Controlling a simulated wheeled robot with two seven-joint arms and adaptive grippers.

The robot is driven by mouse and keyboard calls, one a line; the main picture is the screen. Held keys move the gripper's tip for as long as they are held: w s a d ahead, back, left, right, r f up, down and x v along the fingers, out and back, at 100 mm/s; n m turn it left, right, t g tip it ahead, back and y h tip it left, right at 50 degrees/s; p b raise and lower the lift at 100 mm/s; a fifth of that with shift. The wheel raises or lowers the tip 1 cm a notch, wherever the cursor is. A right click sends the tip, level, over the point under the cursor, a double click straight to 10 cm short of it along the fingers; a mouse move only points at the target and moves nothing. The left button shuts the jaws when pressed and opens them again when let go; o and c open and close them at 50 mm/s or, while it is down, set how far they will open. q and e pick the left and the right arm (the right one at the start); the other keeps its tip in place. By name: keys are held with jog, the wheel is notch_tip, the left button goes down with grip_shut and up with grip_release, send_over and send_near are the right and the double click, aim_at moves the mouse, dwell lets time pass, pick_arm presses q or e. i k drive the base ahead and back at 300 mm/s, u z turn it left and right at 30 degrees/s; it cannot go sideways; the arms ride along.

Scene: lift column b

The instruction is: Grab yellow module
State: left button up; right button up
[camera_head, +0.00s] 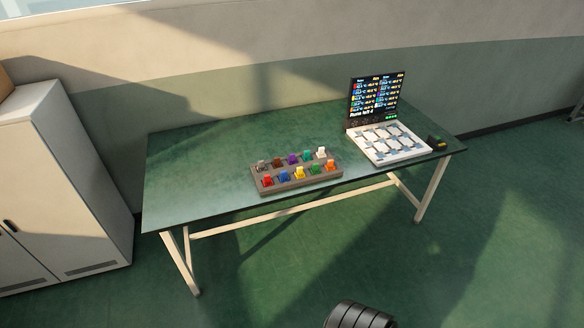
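The yellow module (299,173) stands in the front row of a grey-brown rack (257,188) on the green table. It is between the blue module (284,176) on its left and the green module (316,169) on its right. Neither gripper is in view. A dark ribbed part at the bottom edge may be mine, but no fingers show on it.
The rack also holds red (267,181), orange (330,166) and several back-row modules. Right of it stands a white tray device (385,158) with a lit screen (376,96). A small black-and-yellow item (437,143) is at the table's right end. The table's left part (195,175) is bare.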

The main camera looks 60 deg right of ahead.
aim_at(299, 174)
jog(key=z, duration=0.5)
jog(key=i, duration=0.95)
jog(key=z, duration=0.9)
